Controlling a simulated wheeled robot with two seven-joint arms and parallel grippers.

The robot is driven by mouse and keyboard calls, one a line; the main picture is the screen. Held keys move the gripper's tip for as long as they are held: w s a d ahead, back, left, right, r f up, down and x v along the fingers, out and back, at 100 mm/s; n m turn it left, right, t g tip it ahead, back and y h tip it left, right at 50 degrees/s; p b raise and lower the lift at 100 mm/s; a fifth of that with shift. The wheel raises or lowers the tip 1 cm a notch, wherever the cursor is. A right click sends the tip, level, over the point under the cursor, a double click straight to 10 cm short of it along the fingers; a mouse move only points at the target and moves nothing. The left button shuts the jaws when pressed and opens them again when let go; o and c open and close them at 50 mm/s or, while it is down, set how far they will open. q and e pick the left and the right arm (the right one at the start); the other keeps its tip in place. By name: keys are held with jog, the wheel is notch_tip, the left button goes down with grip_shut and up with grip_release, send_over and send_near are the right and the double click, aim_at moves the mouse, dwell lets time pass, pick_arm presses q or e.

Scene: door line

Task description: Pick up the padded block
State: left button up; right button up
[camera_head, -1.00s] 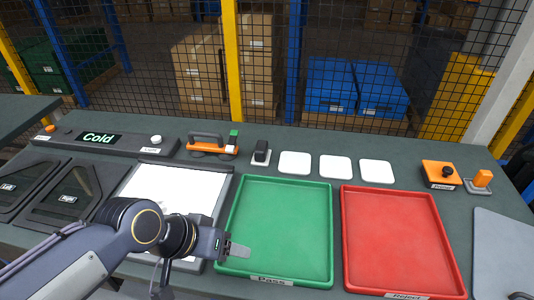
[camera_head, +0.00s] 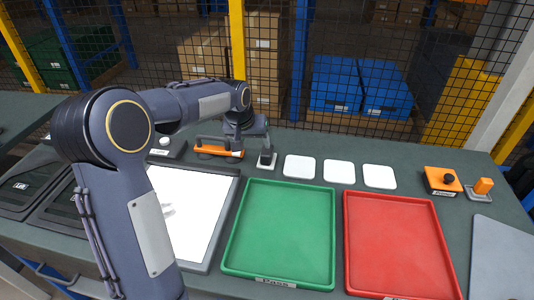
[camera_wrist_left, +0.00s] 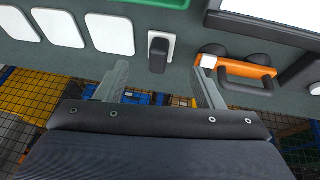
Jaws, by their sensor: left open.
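The padded block (camera_head: 267,158) is a small dark upright block on a white plate, at the left end of the row of white squares behind the green tray. In the left wrist view the block (camera_wrist_left: 158,52) lies between and just beyond my two spread fingers, with nothing held. My left gripper (camera_head: 259,136) is open and close to the block in the head view, where the arm partly hides the fingers. Its fingertips (camera_wrist_left: 163,76) show apart in the wrist view. My right gripper is not in view.
An orange-handled tool (camera_head: 217,150) sits close left of the block. White square plates (camera_head: 300,167) are to its right. A mesh fence stands behind.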

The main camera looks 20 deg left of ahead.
pick_arm(q)
jog(key=y, duration=0.1)
send_over(267, 151)
jog(key=s, duration=0.2)
notch_tip(267, 151, down, 6)
jog(key=shift+s+f+p, duration=0.1)
jog(key=shift+f+p, duration=0.1)
jog(key=shift+p, duration=0.25)
jog(key=shift+w+f+y, duration=0.2)
jog(key=shift+f+y, duration=0.1)
jog(key=p+x, duration=0.1)
jog(key=x, duration=0.2)
jog(key=p+x, duration=0.1)
jog(key=x, duration=0.3)
jog(key=shift+d+f, duration=0.2)
jog(key=shift+f, duration=0.05)
jog(key=c, duration=1.1)
jog(key=shift+r, duration=0.1)
jog(key=shift+r, duration=0.55)
jog(key=s+d+r+b, duration=0.2)
jog(key=s+r+b, duration=0.2)
jog(key=s+r, duration=0.7)
jog(key=s, duration=0.3)
jog(key=shift+r+b, duration=0.4)
